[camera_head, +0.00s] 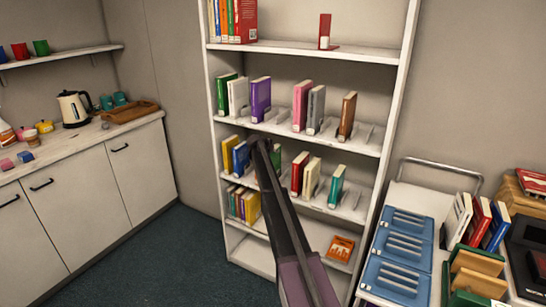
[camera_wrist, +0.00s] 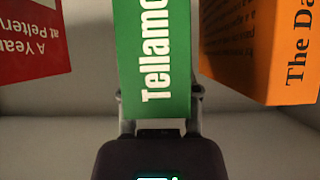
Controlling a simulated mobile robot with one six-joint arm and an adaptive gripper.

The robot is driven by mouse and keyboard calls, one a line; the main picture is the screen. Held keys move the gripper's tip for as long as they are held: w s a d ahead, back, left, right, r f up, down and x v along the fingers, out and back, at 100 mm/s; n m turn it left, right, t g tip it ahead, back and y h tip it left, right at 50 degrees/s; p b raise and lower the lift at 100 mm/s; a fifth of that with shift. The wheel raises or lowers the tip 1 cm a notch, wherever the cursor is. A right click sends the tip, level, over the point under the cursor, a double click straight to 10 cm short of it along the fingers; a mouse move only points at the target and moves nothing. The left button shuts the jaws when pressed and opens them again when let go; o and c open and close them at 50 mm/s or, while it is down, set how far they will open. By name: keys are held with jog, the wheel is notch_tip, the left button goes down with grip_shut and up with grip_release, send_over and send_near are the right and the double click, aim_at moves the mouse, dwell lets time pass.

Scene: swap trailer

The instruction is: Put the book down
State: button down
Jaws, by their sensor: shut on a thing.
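My gripper (camera_wrist: 158,108) is shut on a green book (camera_wrist: 153,50) with white spine lettering that begins "Tellamo". One finger lies on each side of the book's lower end. In the head view my gripper (camera_head: 259,146) is at the third shelf down of the white bookcase (camera_head: 216,105), mostly hidden by my arm. A bit of green (camera_head: 277,157) shows just right of it, probably the held book. I cannot tell if the book touches the shelf.
In the wrist view a red book (camera_wrist: 35,45) is to the left and an orange book (camera_wrist: 265,50) to the right, with gaps between. In the head view a red book (camera_head: 299,173) and a blue book (camera_head: 241,157) flank my arm. A cart with blue trays (camera_head: 398,245) stands right.

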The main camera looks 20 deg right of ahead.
jog(key=shift+f+b, duration=0.4)
jog(key=shift+f, duration=0.4)
jog(key=shift+c, duration=1.6)
grip_release()
jog(key=shift+r, duration=0.2)
jog(key=p+v, duration=0.6)
jog(key=v, duration=0.6)
jog(key=shift+p, duration=0.4)
jog(key=shift+f, duration=0.1)
